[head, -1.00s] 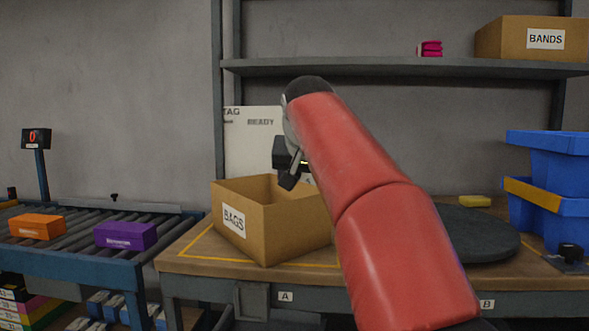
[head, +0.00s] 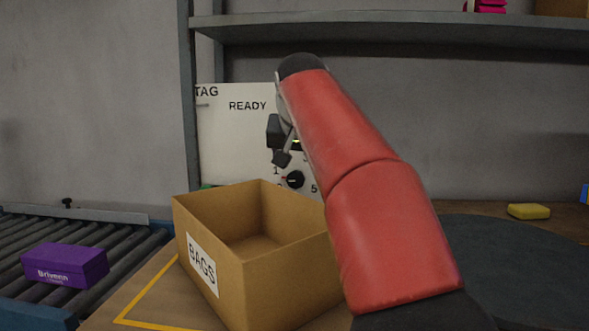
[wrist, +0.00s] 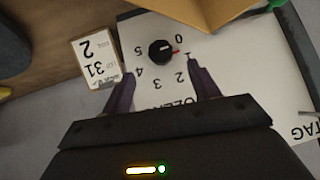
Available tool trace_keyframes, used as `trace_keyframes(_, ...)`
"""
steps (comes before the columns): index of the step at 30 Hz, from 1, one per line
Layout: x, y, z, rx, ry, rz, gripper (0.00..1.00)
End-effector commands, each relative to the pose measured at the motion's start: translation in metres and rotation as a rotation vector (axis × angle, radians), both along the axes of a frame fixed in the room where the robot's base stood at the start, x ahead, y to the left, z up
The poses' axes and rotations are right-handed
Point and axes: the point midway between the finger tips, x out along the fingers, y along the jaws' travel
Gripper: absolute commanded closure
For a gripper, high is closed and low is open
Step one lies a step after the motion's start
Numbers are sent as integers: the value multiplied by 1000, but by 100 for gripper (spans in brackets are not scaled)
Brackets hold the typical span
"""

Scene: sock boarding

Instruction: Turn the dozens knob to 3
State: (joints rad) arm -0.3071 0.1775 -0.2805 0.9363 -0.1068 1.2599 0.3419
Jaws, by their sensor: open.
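The dozens knob (wrist: 161,52) is a black round knob on a white panel (wrist: 220,70), with a dial of numbers 0 to 5 around it. Its red mark points to the right in the wrist view, near the 0 and 1; I cannot tell exactly which. The knob also shows in the head view (head: 294,179), low on the white panel (head: 232,140) marked TAG and READY. My gripper (wrist: 160,70) is open, its two fingertips apart and just short of the knob in the wrist view. In the head view my gripper (head: 281,158) is partly hidden by my red arm.
An open cardboard box marked BAGS (head: 255,285) stands in front of the panel, below my gripper. A shelf (head: 390,30) runs above. A yellow block (head: 528,211) lies at right.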

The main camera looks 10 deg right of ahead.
Motion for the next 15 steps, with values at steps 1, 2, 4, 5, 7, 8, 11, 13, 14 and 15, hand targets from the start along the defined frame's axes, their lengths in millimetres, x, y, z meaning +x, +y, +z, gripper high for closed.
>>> trace_keyframes(1, 0, 0, 0, 0, -1, 0, 39)
trace_keyframes(2, 1, 0, -1, 0, -1, 0, 39)
trace_keyframes(4, 4, -1, -5, 0, 0, 0, 39)
trace_keyframes(5, 6, -1, -7, -1, 1, 0, 39)
trace_keyframes(7, 13, -2, -15, -2, 3, -1, 39)
trace_keyframes(8, 16, -3, -18, -2, 3, -1, 39)
trace_keyframes(11, 28, -5, -30, -1, 3, -1, 39)
trace_keyframes(13, 36, -6, -38, 0, 2, -2, 39)
trace_keyframes(14, 39, -7, -41, -1, 3, -3, 39)
trace_keyframes(15, 43, -8, -45, 0, 2, -2, 39)
